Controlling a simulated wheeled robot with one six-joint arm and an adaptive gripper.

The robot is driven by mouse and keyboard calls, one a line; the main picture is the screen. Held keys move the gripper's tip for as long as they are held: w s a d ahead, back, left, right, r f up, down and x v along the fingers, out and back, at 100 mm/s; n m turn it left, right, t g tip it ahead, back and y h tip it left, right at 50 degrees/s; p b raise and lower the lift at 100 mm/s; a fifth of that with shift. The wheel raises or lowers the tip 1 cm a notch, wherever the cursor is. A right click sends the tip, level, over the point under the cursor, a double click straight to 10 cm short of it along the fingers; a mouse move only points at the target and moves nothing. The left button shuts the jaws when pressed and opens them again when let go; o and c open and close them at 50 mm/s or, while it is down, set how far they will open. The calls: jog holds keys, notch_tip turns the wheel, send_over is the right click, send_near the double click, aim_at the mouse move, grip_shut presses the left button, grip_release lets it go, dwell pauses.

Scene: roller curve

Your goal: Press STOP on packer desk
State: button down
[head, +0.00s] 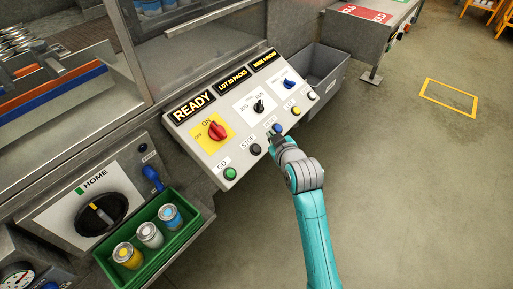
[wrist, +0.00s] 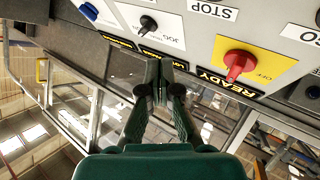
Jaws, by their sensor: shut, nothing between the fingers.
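The packer desk's sloped grey panel (head: 200,147) is in the head view. A black button (head: 256,149) sits by the STOP label (head: 248,142), between a green GO button (head: 230,173) and a blue button (head: 277,128). My gripper (head: 274,141) is shut and empty, over the panel's lower edge just right of the black button and below the blue one. I cannot tell whether it touches the panel. In the wrist view the shut fingers (wrist: 164,68) point toward the panel, and the STOP label (wrist: 212,9) is upside down; its button is out of view.
A red rotary switch (head: 217,131) and a black selector (head: 258,106) sit higher on the panel. Yellow (head: 296,110) and white (head: 311,96) buttons continue to the right. A green tray (head: 182,238) with cans stands at lower left.

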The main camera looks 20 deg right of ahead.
aim_at(256, 149)
jog(key=shift+f, duration=0.15)
jog(key=shift+w+a+f, duration=0.45)
jog(key=shift+w+f, duration=0.15)
jog(key=shift+f, duration=0.65)
jog(key=shift+w+a+f, duration=0.4)
jog(key=shift+w+f, duration=0.15)
jog(key=shift+f, duration=0.65)
jog(key=shift+w+a+f, duration=0.45)
jog(key=shift+w+f, duration=0.15)
jog(key=shift+f, duration=0.65)
jog(key=shift+f, duration=0.1)
jog(key=shift+w+a+f, duration=0.15)
jog(key=shift+w+f, duration=0.05)
jog(key=shift+f, duration=0.05)
jog(key=shift+w+a+f, duration=0.1)
jog(key=shift+w+f, duration=0.05)
jog(key=shift+f, duration=0.25)
jog(key=shift+r, duration=0.15)
jog(key=shift+s+d+r, duration=0.25)
jog(key=shift+s+r, duration=0.1)
jog(key=shift+r, duration=0.3)
